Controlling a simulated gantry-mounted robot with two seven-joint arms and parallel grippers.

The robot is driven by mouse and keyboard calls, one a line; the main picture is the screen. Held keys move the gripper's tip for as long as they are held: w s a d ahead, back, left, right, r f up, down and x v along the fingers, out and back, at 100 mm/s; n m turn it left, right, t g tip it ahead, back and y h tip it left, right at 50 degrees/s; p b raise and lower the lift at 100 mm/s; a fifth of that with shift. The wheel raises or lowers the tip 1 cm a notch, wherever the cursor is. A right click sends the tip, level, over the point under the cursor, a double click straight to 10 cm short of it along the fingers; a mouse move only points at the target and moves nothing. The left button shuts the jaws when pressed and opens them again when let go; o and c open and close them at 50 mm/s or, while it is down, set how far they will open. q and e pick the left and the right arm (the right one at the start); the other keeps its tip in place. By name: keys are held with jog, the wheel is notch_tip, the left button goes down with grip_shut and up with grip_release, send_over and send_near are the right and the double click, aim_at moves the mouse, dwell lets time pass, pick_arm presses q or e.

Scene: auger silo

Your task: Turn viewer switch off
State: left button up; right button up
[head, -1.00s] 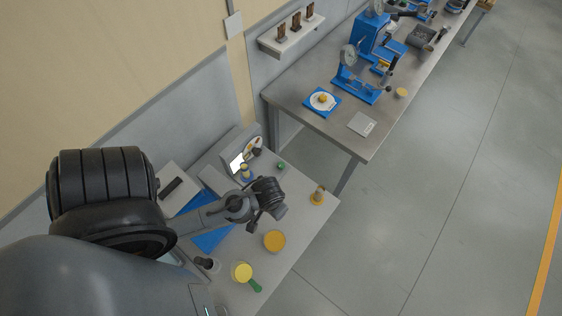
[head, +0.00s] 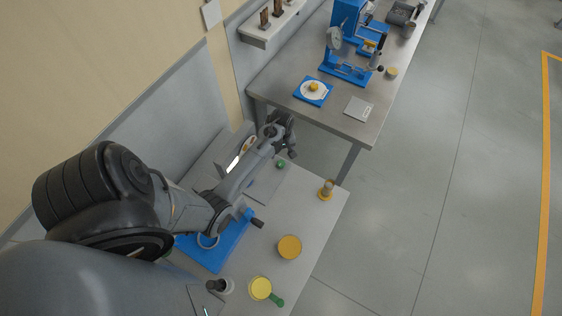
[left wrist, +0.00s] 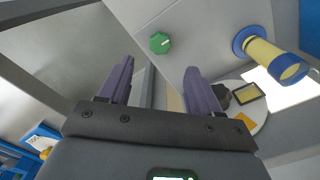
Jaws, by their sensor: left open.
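A viewer with a bright white lit panel (head: 234,163) stands against the wall at the back of the near bench. The panel also shows at the right of the left wrist view (left wrist: 290,92), partly behind a yellow and blue cylinder (left wrist: 265,52). A small green knob (head: 281,164) with a white mark sits on a grey surface near it, and it shows ahead of the fingers in the left wrist view (left wrist: 160,43). I cannot tell surely which part is the switch. My left gripper (left wrist: 158,68) is open and empty, its fingers apart and short of the knob. My right gripper is out of view.
A steel bench (head: 322,111) with blue devices stands beyond. Floor at right is clear.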

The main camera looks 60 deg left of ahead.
aim_at(281, 163)
pick_arm(q)
notch_tip(281, 163, down, 8)
jog(key=shift+f+b, duration=0.25)
jog(key=shift+b, duration=0.15)
jog(key=shift+c, duration=0.3)
jog(key=c, duration=1)
